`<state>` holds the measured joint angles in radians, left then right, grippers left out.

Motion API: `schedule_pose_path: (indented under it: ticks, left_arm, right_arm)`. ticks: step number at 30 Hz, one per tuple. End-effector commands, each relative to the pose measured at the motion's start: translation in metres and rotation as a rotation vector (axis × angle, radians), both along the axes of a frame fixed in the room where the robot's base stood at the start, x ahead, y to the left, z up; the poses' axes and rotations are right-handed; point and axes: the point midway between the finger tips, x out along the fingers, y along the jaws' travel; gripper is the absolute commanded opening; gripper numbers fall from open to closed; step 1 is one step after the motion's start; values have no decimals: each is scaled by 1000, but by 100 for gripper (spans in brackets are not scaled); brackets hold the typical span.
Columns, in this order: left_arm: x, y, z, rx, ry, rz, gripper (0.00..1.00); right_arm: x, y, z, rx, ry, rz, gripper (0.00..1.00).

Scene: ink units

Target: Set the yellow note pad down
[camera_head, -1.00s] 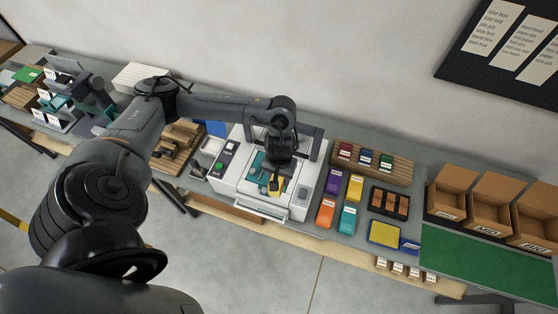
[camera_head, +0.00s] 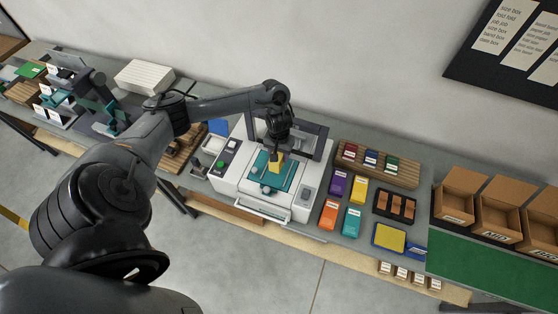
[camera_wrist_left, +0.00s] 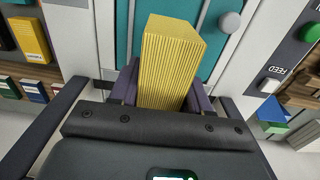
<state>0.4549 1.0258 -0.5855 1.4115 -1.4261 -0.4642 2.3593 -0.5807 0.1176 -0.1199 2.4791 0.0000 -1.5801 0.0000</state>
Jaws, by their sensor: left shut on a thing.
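The yellow note pad (camera_head: 276,164) is between the fingers of my left gripper (camera_head: 277,153), which is shut on it. In the head view they are over the teal bed (camera_head: 285,181) of the white machine. The gap between pad and bed is hard to judge. In the left wrist view the ribbed yellow pad (camera_wrist_left: 171,65) stands out beyond the dark fingers, with the teal bed (camera_wrist_left: 230,50) behind it. My right gripper is in neither view.
The white machine (camera_head: 230,178) has a frame at its back and a front handle. To its right are a purple box (camera_head: 338,184), an orange box (camera_head: 328,213), a wooden rack (camera_head: 400,172) and a yellow pad tray (camera_head: 389,237). Open cardboard bins (camera_head: 454,194) stand farther right.

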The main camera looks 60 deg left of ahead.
Motion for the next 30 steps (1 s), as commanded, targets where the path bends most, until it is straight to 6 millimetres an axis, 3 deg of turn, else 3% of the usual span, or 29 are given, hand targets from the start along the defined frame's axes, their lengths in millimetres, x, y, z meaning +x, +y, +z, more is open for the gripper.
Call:
schedule_pose_path:
  ticks: [11, 24, 25, 30]
  left_arm:
    - [0, 0, -37, 1, 1, 1, 12]
    - [0, 0, -43, 1, 1, 0, 12]
    - [0, 0, -43, 1, 1, 0, 48]
    - [0, 0, -43, 1, 0, -1, 72]
  right_arm:
    - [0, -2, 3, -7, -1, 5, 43]
    - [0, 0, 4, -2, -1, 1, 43]
    - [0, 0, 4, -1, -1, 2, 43]
    - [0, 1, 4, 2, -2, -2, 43]
